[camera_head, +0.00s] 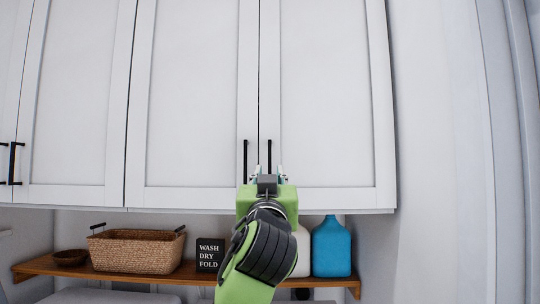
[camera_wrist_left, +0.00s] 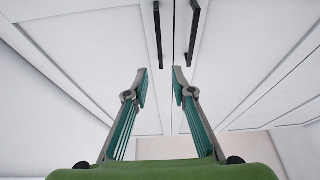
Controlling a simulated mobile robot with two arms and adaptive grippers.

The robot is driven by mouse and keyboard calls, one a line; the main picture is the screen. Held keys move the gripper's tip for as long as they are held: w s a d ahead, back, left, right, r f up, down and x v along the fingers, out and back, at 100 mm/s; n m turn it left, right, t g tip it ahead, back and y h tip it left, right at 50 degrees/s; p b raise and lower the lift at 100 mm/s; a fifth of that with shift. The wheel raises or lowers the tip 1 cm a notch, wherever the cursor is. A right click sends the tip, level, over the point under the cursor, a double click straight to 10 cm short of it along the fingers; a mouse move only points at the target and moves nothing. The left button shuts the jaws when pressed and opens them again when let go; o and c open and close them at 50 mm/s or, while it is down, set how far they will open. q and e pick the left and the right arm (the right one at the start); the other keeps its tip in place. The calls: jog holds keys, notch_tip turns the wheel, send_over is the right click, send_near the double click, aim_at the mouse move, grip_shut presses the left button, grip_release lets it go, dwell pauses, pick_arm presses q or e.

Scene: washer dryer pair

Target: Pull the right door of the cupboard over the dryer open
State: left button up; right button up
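The cupboard's right door (camera_head: 327,100) is a white framed panel, closed flush beside the left door (camera_head: 193,100). Its black vertical bar handle (camera_head: 269,157) is near its lower left edge; the left door's handle (camera_head: 245,160) is just left of the gap. My left gripper (camera_head: 268,172) is at the lower end of the right handle in the head view. In the left wrist view its teal-padded fingers (camera_wrist_left: 161,82) are apart with nothing between them. Both the right handle (camera_wrist_left: 193,32) and the left handle (camera_wrist_left: 157,34) show above the fingertips. My right gripper is not in view.
Below the cupboard, a wooden shelf (camera_head: 195,277) holds a wicker basket (camera_head: 137,252), a small bowl (camera_head: 70,257), a black sign (camera_head: 210,254), a white container (camera_head: 302,250) and a blue bottle (camera_head: 331,247). A bare wall (camera_head: 440,150) is right of the cupboard.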

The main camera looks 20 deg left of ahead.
aim_at(270, 158)
pick_arm(q)
jog(key=p+x, duration=0.6)
jog(key=x, duration=0.5)
jog(key=shift+w+a+r+p, duration=0.15)
jog(key=shift+w+p, duration=0.4)
jog(key=shift+w, duration=0.15)
grip_shut()
